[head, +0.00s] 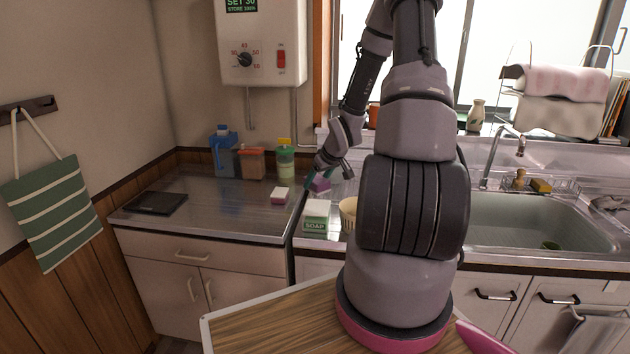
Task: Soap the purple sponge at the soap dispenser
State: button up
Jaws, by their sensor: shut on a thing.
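The purple sponge (321,184) is in my gripper (327,178) at the back of the counter, left of my arm's large base. The gripper points down and is shut on the sponge; its fingers show small. The soap dispenser (315,215) is a white box with a pale green top and a green SOAP label. It stands on the counter just in front of and below the sponge in the picture. A gap between sponge and dispenser top is hard to judge from this view.
A pink and white block (280,196) lies left of the dispenser. Several containers, including a blue jug (223,155), stand at the back left. The sink (535,222) is at right. The left counter is mostly clear.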

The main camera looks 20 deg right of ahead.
aim_at(315, 205)
jog(key=shift+d+f, duration=0.1)
jog(key=shift+f, duration=2.85)
jog(key=shift+f, duration=1.05)
jog(key=shift+r, duration=3.5)
jog(key=s+a+r+m+h, duration=0.1)
jog(key=s+a+m, duration=0.1)
jog(key=a, duration=0.9)
jog(key=shift+s+a, duration=0.35)
jog(key=shift+s, duration=0.3)
